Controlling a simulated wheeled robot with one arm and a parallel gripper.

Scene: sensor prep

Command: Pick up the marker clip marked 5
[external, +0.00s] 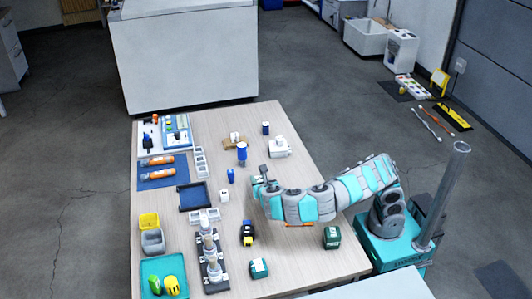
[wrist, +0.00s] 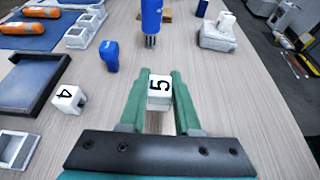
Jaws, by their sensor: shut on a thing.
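The marker clip marked 5 (wrist: 160,90) is a small white block with a black 5 on its face. It sits between the two green fingers of my gripper (wrist: 161,88), which is shut on it, in the wrist view. I cannot tell whether the clip touches the table. In the external view my gripper (external: 260,179) is low over the middle of the table, and the clip is not clear there. Another white clip, marked 4 (wrist: 69,99), stands on the table to the left; it also shows in the external view (external: 224,196).
A dark blue tray (wrist: 14,105) lies left of clip 4. A blue tool (wrist: 110,55) and a taller blue cylinder (wrist: 151,15) stand beyond my gripper. A white device (wrist: 219,34) is at the far right. The wood table (wrist: 240,100) is bare to the right of my fingers.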

